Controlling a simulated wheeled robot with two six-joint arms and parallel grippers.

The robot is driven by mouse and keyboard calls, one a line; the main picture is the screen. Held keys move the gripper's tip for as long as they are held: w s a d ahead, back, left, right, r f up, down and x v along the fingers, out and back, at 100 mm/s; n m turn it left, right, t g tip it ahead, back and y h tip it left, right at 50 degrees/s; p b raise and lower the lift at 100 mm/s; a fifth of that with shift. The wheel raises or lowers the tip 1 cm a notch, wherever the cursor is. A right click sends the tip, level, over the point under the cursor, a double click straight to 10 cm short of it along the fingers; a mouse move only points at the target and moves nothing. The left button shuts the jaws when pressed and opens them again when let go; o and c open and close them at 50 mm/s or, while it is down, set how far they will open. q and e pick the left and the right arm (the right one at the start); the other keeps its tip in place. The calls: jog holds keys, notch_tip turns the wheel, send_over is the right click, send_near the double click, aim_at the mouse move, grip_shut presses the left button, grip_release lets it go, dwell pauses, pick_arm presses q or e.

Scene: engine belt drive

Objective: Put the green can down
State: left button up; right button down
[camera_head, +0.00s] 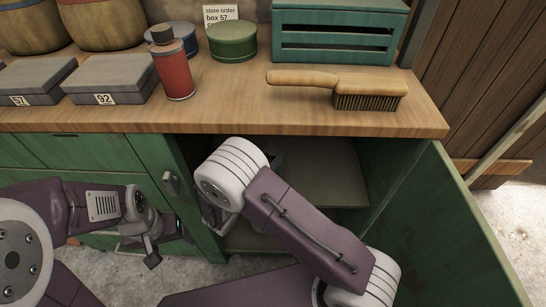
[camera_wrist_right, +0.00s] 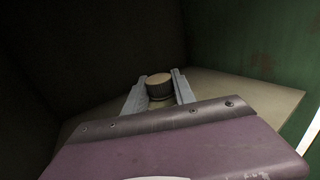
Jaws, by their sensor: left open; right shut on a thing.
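My right gripper (camera_wrist_right: 158,92) is shut on the green can (camera_wrist_right: 159,87) inside the open cabinet. In the right wrist view the can's round, ribbed brown cap stands up between the two grey fingers, and a little of the paler body shows below it. Most of the can is hidden, and I cannot tell whether its base touches the shelf (camera_wrist_right: 245,92). My left gripper (camera_head: 152,252) is open and empty, in front of the green cabinet at the lower left.
The cabinet door (camera_head: 445,240) stands open on the right, and the inside is dark. The shelf (camera_head: 315,170) has bare room. On the wooden countertop (camera_head: 230,110) are a brush (camera_head: 340,88), a red bottle (camera_head: 173,70), a green tin (camera_head: 232,42) and grey boxes (camera_head: 108,77).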

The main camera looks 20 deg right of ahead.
jog(key=c, duration=1)
grip_release()
jog(key=shift+c, duration=0.2)
jog(key=shift+s+a+r, duration=0.1)
jog(key=shift+r, duration=0.1)
jog(key=p+v, duration=0.4)
jog(key=v, duration=0.7)
jog(key=shift+s+a, duration=0.2)
jog(key=shift+s, duration=0.15)
jog(key=shift+f, duration=0.1)
